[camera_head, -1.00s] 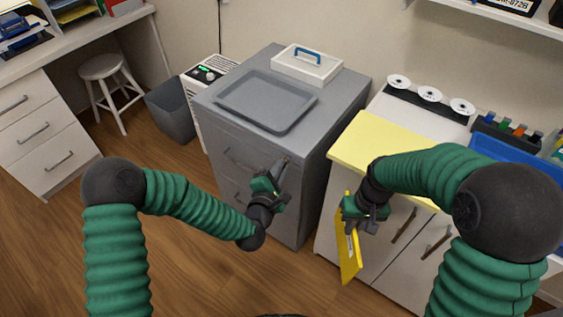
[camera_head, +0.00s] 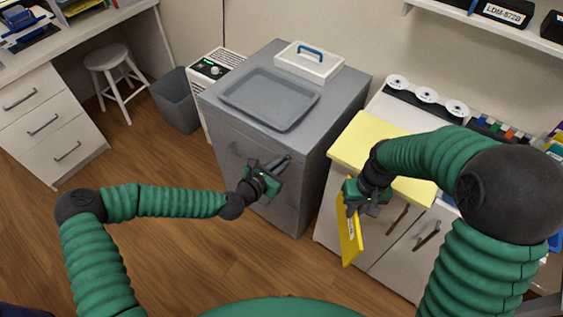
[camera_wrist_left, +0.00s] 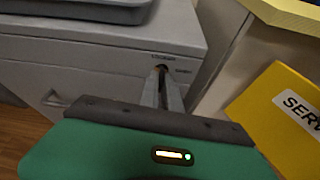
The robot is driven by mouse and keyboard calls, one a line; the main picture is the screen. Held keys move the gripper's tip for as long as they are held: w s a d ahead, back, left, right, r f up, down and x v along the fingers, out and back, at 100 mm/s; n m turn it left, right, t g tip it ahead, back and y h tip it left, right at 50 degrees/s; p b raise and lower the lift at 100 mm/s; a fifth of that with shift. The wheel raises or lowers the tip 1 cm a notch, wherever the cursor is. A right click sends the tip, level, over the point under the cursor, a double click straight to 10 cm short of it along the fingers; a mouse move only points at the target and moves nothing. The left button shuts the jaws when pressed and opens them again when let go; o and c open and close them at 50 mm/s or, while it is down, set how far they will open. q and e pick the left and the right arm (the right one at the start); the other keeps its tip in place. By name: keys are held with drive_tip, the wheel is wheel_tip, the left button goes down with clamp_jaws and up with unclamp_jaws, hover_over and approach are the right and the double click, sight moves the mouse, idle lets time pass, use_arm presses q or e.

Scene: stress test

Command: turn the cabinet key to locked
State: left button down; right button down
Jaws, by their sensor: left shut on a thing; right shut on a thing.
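The grey cabinet (camera_head: 318,150) stands in the middle; its front also shows in the left wrist view (camera_wrist_left: 85,55). My left gripper (camera_head: 287,160) is at the upper right of the cabinet front. In the left wrist view its fingertips (camera_wrist_left: 162,76) are shut at the lock spot, beside small printed labels too blurred to read surely. The key between the tips is mostly hidden, so I cannot tell its angle. My right gripper (camera_head: 352,202) is shut on a yellow folder (camera_head: 348,240), which hangs before the white cupboard. Its lettered label shows in the left wrist view (camera_wrist_left: 295,108).
A grey tray (camera_head: 268,98) and a white box with a blue handle (camera_head: 309,64) sit on the cabinet. The yellow-topped white cupboard (camera_head: 385,250) stands close to its right. A bin (camera_head: 176,100) and stool (camera_head: 108,60) stand left. Wooden floor is open in front.

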use_arm(q)
drive_tip(key=shift+s+f+n, duration=0.1)
drive_tip(key=shift+f+n, duration=0.15)
drive_tip(key=shift+n, duration=0.15)
use_arm(e)
drive_tip(key=shift+r, duration=0.2)
use_arm(q)
drive_tip(key=c, duration=1.6)
unclamp_jaws()
use_arm(e)
drive_tip(key=shift+w, duration=0.1)
use_arm(q)
drive_tip(key=shift+o, duration=0.2)
drive_tip(key=shift+r, duration=0.1)
